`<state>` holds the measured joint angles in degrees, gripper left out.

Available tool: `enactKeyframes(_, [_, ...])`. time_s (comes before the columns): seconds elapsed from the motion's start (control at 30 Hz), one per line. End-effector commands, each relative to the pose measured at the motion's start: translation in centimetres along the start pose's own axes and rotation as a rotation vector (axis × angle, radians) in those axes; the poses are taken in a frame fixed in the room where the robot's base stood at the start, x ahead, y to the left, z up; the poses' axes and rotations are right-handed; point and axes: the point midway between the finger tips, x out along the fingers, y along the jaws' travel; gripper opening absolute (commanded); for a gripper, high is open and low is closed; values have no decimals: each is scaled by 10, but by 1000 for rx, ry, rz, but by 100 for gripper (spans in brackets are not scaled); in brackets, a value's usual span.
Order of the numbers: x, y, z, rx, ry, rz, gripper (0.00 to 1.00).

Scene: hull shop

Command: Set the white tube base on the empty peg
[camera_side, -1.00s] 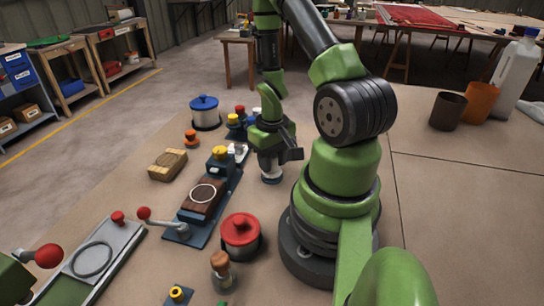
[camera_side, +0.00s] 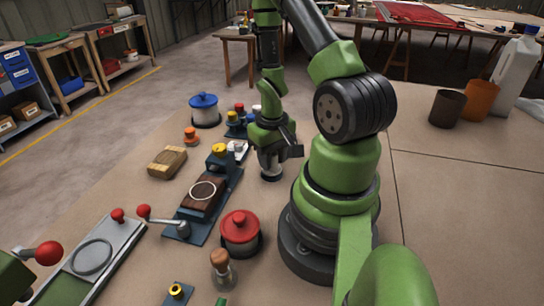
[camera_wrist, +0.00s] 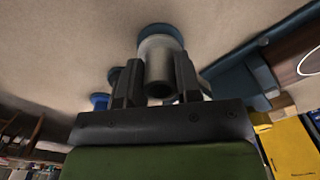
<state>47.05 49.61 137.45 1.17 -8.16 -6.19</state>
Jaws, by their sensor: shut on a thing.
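My gripper (camera_side: 277,151) is shut on a pale white-grey tube (camera_side: 268,163), held upright over the tan table. In the wrist view the tube (camera_wrist: 159,66) sits between the two dark fingers of my gripper (camera_wrist: 157,75), its hollow end towards the camera. A dark blue round rim shows around its far end (camera_wrist: 161,31). The side view shows a dark ring at the tube's lower end. I cannot tell whether that end touches the table. I cannot clearly make out an empty peg. Behind my gripper, a blue stand (camera_side: 236,128) carries yellow, red and white pieces, partly hidden.
A blue plate with a brown block (camera_side: 203,196) lies left of my gripper. A red-lidded pot (camera_side: 240,232), a corked jar (camera_side: 222,268) and a blue-lidded pot (camera_side: 205,109) stand nearby. A wooden block (camera_side: 167,162) lies further left.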

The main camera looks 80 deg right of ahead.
Motion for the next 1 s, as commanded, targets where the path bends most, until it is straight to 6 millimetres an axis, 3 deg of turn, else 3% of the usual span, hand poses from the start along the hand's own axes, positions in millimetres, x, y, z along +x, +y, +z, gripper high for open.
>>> enactKeyframes(0.7, [12,0,0,0,-1,0,7])
enactKeyframes(0.73, [12,0,0,0,0,0,36])
enactKeyframes(0.77, [12,0,0,0,0,0,42])
enactKeyframes(1.0, [12,0,0,0,0,0,42])
